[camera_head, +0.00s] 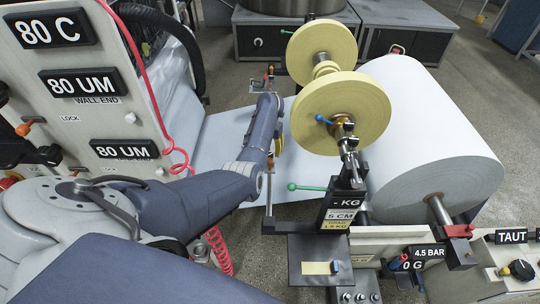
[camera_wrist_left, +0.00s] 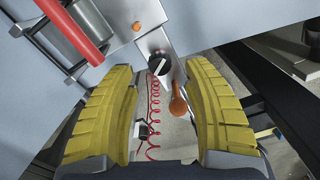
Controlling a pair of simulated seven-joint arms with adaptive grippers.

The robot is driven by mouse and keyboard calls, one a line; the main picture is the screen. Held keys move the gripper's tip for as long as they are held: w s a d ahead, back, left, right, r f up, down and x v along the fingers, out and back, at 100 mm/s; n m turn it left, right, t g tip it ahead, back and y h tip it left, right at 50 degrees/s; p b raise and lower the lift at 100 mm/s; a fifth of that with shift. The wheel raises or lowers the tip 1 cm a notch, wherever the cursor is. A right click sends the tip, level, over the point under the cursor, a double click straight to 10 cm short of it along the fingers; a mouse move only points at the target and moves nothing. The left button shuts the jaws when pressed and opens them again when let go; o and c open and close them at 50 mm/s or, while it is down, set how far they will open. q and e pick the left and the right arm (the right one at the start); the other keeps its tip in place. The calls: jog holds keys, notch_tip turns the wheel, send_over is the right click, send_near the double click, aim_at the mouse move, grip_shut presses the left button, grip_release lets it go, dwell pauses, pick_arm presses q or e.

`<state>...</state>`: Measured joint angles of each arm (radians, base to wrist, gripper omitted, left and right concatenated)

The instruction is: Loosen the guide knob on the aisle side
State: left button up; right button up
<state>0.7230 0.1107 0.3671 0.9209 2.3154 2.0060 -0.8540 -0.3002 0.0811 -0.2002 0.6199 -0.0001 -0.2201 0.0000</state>
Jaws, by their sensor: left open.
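My left gripper (camera_head: 279,136) reaches in over the pale sheet, left of the yellow discs. Its yellow fingers are open with nothing between them in the left wrist view (camera_wrist_left: 159,78). There, a round black knob with a white line (camera_wrist_left: 158,63) shows between the fingertips, beyond them. An orange lever or knob (camera_wrist_left: 178,104) shows in the gap, closer to the right finger. In the head view, a green-ended handle (camera_head: 305,188) and a blue-ended handle (camera_head: 323,120) stand right of my gripper. I cannot tell which of these is the guide knob. My right gripper is not in view.
A large paper roll (camera_head: 425,125) lies at the right, beside two yellow discs (camera_head: 341,112). A black bracket with labels (camera_head: 343,205) stands in front. A machine panel (camera_head: 85,85) fills the left. A red coiled hose (camera_wrist_left: 153,115) hangs beyond my fingers.

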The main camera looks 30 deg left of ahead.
aim_at(270, 154)
pick_arm(q)
jog(key=shift+f, duration=2)
jog(key=shift+o, duration=0.2)
grip_shut()
